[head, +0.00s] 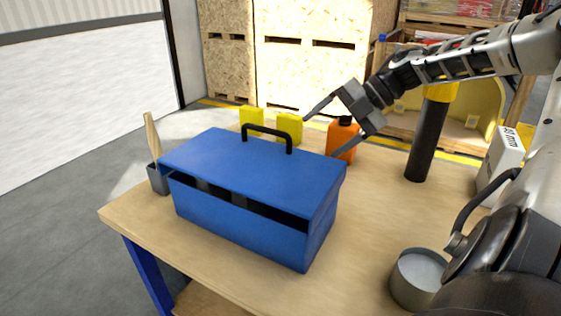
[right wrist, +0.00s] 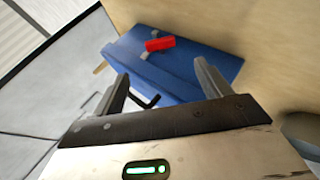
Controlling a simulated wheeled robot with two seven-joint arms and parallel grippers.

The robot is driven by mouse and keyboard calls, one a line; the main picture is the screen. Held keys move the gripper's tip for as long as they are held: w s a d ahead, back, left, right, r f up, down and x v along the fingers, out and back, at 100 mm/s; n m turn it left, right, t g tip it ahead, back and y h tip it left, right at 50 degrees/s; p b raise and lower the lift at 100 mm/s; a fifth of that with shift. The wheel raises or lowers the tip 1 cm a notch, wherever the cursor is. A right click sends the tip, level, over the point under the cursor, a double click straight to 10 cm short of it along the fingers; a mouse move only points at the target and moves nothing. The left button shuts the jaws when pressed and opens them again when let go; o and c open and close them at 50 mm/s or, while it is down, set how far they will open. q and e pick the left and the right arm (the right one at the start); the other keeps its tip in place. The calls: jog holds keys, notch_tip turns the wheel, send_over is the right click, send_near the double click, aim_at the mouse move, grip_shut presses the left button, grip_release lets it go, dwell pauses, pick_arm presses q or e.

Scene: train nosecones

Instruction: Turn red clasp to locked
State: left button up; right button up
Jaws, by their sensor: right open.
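A blue toolbox (head: 250,178) with a black handle (head: 268,133) stands on the wooden table, a dark gap showing under its lid along the near side. In the right wrist view the blue toolbox (right wrist: 190,75) carries a red clasp (right wrist: 160,44) between small grey parts. The red clasp does not show in the head view. My right gripper (head: 321,137) is open and empty, above and behind the toolbox's right end. In the wrist view its fingers (right wrist: 162,78) stand apart, and the clasp appears beyond them, not touched. My left gripper is not in view.
An orange bottle (head: 342,140) and yellow items (head: 289,128) stand behind the toolbox, close to my right gripper. A grey cup (head: 158,180) stands at the left. A black post (head: 421,140), white box (head: 500,160) and round tin (head: 418,278) are at the right.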

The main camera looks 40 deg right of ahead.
jog(key=b+x, duration=0.1)
jog(key=x, duration=1)
jog(key=shift+d+f+b, duration=0.1)
jog(key=shift+f+b, duration=0.05)
jog(key=shift+b, duration=0.15)
jog(key=shift+w+a+f, duration=0.35)
jog(key=shift+w+a, duration=0.05)
jog(key=c, duration=1)
